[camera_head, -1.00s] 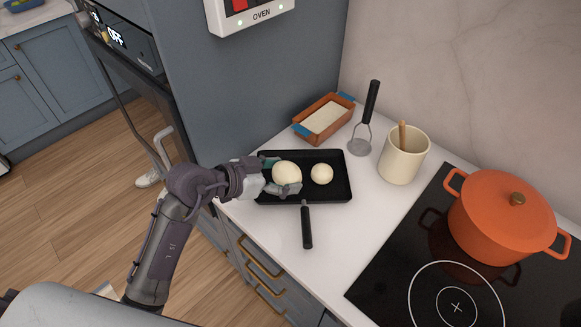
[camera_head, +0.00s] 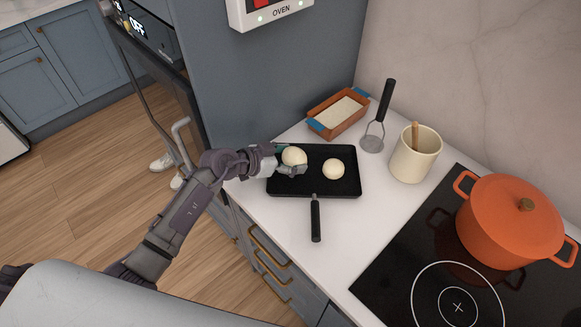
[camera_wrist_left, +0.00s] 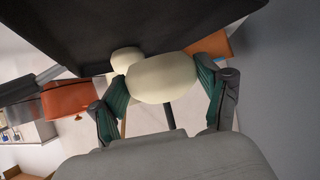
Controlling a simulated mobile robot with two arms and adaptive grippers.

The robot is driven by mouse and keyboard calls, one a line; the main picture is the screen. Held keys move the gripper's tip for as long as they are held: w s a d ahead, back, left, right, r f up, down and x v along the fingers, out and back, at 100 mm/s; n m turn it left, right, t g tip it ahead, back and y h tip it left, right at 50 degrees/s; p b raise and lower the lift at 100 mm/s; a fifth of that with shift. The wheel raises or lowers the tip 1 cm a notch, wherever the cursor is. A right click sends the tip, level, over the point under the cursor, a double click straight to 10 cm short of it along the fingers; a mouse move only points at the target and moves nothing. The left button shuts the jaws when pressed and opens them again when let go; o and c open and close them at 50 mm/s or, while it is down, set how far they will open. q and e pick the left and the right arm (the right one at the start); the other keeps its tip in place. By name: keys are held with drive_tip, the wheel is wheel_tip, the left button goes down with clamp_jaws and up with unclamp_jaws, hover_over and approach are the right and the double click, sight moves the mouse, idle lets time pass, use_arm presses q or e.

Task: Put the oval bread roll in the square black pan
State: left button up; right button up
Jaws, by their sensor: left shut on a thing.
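The oval bread roll (camera_head: 294,155) is pale and smooth, and my left gripper (camera_head: 290,161) is shut on it. In the left wrist view the roll (camera_wrist_left: 162,78) sits between the two green-padded fingers. The square black pan (camera_head: 344,188) lies on the counter, its handle toward the front. In the head view the held roll shows over the pan's back left part; I cannot tell whether it touches the pan floor. A second, rounder pale roll (camera_head: 333,169) rests in the pan's right half. My right gripper is not in view.
An orange loaf tin (camera_head: 325,129) and a masher (camera_head: 384,108) are behind the pan. A cream utensil pot (camera_head: 414,157) stands to the right. An orange casserole (camera_head: 512,225) is on the black hob (camera_head: 390,281). White counter is free around the pan handle (camera_head: 316,219).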

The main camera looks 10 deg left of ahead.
use_arm(q)
drive_tip(key=shift+f, duration=2.05)
drive_tip(key=o, duration=1.1)
drive_tip(key=shift+a+f, duration=0.1)
drive_tip(key=shift+o, duration=0.2)
drive_tip(key=v, duration=1.1)
drive_tip(key=shift+s+a, duration=0.1)
drive_tip(key=shift+a, duration=0.05)
drive_tip(key=shift+s+a+r, duration=0.2)
drive_tip(key=shift+s+r, duration=0.05)
drive_tip(key=shift+r, duration=0.05)
